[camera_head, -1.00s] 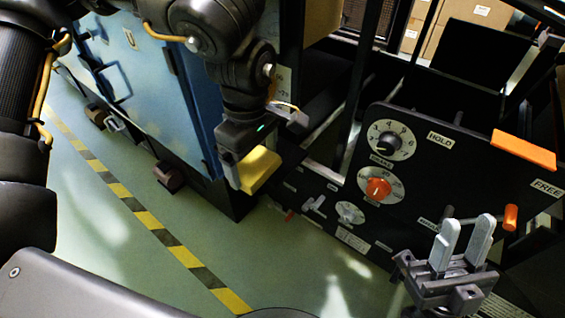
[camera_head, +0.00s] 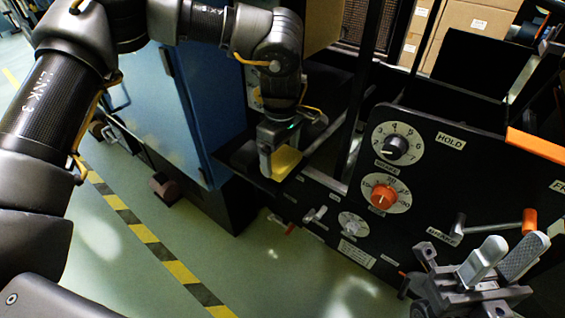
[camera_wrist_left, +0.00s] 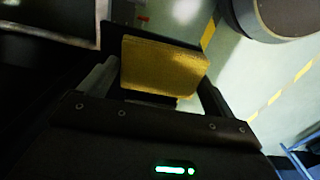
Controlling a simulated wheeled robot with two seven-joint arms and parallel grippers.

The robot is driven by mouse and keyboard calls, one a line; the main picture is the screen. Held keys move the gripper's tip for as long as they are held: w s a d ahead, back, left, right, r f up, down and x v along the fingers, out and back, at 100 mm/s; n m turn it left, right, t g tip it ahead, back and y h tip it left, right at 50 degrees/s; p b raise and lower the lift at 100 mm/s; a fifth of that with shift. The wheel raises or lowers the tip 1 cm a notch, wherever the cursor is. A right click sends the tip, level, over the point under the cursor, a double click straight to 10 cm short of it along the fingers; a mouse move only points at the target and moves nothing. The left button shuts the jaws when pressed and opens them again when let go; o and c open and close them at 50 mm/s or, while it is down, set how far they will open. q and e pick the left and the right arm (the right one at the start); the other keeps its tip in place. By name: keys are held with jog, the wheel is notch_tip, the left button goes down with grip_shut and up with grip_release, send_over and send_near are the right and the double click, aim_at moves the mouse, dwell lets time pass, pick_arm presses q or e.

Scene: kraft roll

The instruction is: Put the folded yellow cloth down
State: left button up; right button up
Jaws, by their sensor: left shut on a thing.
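The folded yellow cloth (camera_head: 287,163) is a small flat block, held in my left gripper (camera_head: 276,168). It is over or at a dark ledge (camera_head: 238,155) between the blue cabinet and the black control panel. I cannot tell whether it touches the ledge. In the left wrist view the cloth (camera_wrist_left: 162,66) lies between the two fingers of the left gripper (camera_wrist_left: 158,80), which are shut on it. My right gripper (camera_head: 503,258) is at the lower right, in front of the panel, with its two grey fingers apart and nothing between them.
The black panel (camera_head: 440,190) has a black knob (camera_head: 394,148), an orange-red knob (camera_head: 383,196) and an orange-tipped lever (camera_head: 529,221). The blue cabinet (camera_head: 200,110) stands left of the ledge. Cardboard boxes (camera_head: 462,40) are behind. The floor with striped tape (camera_head: 150,238) is clear.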

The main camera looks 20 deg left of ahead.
aim_at(282, 155)
pick_arm(q)
jog(key=f, duration=0.3)
jog(key=shift+w+f, duration=0.25)
jog(key=shift+w, duration=0.05)
jog(key=o, duration=0.6)
